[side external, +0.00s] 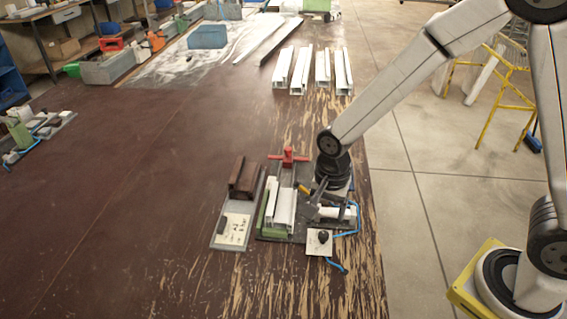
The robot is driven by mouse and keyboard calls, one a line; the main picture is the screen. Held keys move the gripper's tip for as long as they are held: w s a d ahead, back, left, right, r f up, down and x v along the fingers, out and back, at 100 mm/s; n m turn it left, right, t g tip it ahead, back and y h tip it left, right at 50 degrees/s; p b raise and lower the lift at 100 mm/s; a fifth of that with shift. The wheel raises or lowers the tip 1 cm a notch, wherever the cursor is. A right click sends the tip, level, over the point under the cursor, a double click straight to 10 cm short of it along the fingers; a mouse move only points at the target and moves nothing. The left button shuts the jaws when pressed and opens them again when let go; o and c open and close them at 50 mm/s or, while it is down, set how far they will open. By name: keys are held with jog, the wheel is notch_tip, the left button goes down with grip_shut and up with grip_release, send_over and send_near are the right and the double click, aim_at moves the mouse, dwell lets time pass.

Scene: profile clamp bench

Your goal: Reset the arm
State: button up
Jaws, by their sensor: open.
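My gripper (308,194) is low over the right side of the clamp fixture, with its open fingers near the white profile. The fixture has a dark base plate (272,233), a green block (268,222) and a red T-shaped handle (288,157) at its far end. A short white profile (285,208) lies lengthwise in the fixture beside the green block. My wrist hides part of the fixture's right side. Whether the fingers touch anything there is too small to tell.
A grey plate with brown blocks (244,178) and small pale parts lies left of the fixture. A small box with a black knob (320,241) and blue hose is in front. Several white profiles (298,75) lie at the back. The bench's left middle is clear.

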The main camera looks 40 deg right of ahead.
dwell(0.4)
jog(key=s+d+r+n+t, duration=0.2)
jog(key=s+d+r+n, duration=0.2)
jog(key=n, duration=0.8)
jog(key=shift+s+d+r+t, duration=0.3)
jog(key=shift+s+d, duration=0.95)
jog(key=shift+d, duration=1.15)
